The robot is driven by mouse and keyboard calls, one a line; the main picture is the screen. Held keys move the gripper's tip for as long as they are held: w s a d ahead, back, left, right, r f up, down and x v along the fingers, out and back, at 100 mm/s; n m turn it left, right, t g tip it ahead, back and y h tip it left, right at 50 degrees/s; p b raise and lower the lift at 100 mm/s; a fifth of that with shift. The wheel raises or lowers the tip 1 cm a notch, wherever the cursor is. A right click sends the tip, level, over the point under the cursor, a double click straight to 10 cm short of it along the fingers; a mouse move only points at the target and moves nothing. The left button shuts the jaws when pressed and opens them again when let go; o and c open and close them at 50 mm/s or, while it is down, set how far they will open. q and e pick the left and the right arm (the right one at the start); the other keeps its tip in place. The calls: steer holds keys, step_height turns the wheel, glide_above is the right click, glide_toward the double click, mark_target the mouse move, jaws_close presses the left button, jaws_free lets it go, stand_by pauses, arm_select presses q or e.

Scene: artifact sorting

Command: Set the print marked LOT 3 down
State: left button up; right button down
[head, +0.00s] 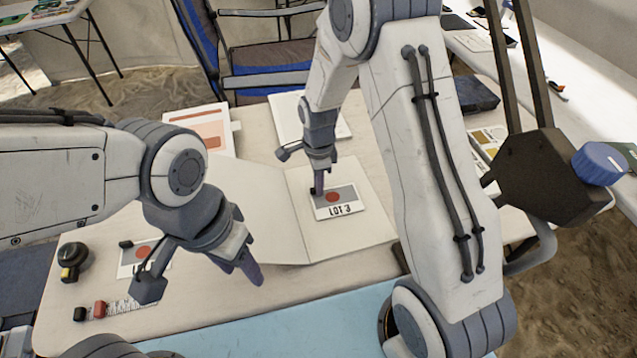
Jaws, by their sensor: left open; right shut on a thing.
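The print marked LOT 3 (347,208) is a white card with a grey picture and a red disc. My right gripper (317,188) points down and is shut on the print's left edge. My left gripper (203,279) is open and empty over the table, left of the folder. A similar print with a red disc (131,262) lies at the left, partly hidden by the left gripper.
A black and yellow tape measure (72,256), a scale bar (122,308) and red and black small blocks lie at the left. A booklet with orange blocks (195,128) and a white sheet (286,112) lie behind the folder. A blue chair (268,55) stands beyond the table.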

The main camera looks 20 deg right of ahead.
steer(key=shift+f, duration=0.1)
steer(key=shift+f, duration=0.15)
steer(key=c, duration=0.9)
jaws_free()
steer(key=shift+c, duration=0.2)
steer(key=shift+r, duration=0.2)
steer(key=shift+r, duration=0.25)
step_height(320, 180, up, 12)
steer(key=shift+f, duration=0.2)
